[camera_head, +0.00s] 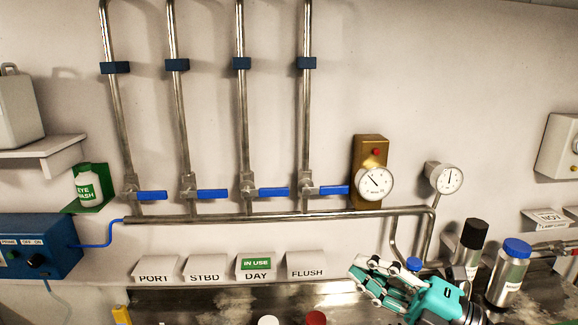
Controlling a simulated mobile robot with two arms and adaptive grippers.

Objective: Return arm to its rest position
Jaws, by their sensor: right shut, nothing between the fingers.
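My right gripper (366,280), teal and white, shows at the lower right, above the metal counter and in front of the wall. Its fingers point left and are shut with nothing between them. It is apart from the blue-handled valves and the pipes above it. Its arm runs out of the picture at the bottom right. My left gripper does not show.
A silver bottle with a blue cap (509,272) and a black-capped bottle (471,244) stand right of the gripper. Label cards, one being FLUSH (306,265), line the wall. Pressure gauges (375,184) hang above. A blue box (40,247) is at left.

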